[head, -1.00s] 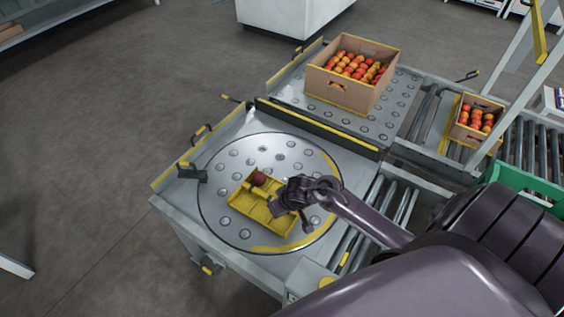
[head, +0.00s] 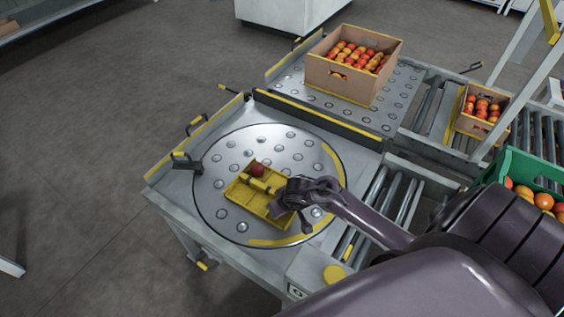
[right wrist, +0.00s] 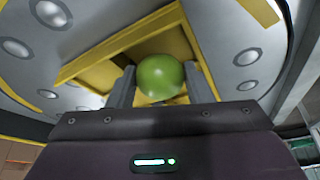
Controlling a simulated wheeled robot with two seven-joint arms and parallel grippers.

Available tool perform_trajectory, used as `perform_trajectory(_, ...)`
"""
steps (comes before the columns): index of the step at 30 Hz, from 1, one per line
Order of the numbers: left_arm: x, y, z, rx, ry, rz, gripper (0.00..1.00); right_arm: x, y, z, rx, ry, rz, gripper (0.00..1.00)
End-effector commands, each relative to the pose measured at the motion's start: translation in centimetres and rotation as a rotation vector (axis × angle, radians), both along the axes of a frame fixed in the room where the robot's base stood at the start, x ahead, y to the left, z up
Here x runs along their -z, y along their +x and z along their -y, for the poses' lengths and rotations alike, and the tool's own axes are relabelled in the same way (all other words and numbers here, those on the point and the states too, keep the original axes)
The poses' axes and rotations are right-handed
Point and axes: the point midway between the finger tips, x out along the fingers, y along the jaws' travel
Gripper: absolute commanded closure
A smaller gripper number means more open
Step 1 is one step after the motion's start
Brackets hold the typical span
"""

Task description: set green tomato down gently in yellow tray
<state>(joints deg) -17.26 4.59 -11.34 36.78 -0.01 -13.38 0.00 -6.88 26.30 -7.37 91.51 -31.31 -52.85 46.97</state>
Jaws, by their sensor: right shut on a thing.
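The yellow tray (head: 243,205) lies on the round turntable. It also shows in the right wrist view (right wrist: 88,66). A dark red tomato (head: 257,170) sits in its far compartment. My right gripper (head: 279,207) is over the tray's right part. In the right wrist view the right gripper (right wrist: 160,88) is shut on the green tomato (right wrist: 160,76), one finger on each side. The tray is behind the tomato there; I cannot tell whether they touch. In the head view the green tomato is hidden by the gripper. My left gripper is not in view.
The steel turntable (head: 215,215) has ball rollers and free room around the tray. A low yellow-topped barrier (head: 318,119) separates it from a large cardboard box (head: 340,81) of tomatoes. A smaller box (head: 466,122) and a green crate (head: 508,163) with fruit stand at right.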

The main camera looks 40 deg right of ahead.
Motion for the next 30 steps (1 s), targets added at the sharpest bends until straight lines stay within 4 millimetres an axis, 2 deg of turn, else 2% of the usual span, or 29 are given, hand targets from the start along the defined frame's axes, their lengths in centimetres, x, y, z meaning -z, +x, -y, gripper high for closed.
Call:
perform_trajectory(11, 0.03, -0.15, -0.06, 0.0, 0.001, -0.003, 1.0, 0.19, -0.16, 0.0, 0.0, 0.0, -0.005, 0.65)
perform_trajectory(12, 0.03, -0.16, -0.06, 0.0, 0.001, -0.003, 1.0, 0.18, -0.16, 0.0, 0.0, 0.0, -0.005, 0.49)
perform_trajectory(17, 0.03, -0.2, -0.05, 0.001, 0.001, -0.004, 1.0, 0.18, -0.16, 0.0, 0.0, 0.0, -0.005, 0.29)
perform_trajectory(22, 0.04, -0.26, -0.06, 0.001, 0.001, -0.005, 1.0, 0.14, -0.13, 0.0, 0.0, 0.0, -0.004, 0.29)
perform_trajectory(23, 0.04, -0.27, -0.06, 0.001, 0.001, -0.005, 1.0, 0.14, -0.14, 0.0, 0.0, 0.0, -0.004, 0.3)
perform_trajectory(26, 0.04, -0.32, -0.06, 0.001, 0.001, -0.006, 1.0, 0.12, -0.11, 0.0, 0.0, 0.0, -0.003, 0.43)
perform_trajectory(30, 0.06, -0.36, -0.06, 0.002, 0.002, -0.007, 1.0, 0.09, -0.09, 0.0, 0.0, 0.0, -0.003, 0.44)
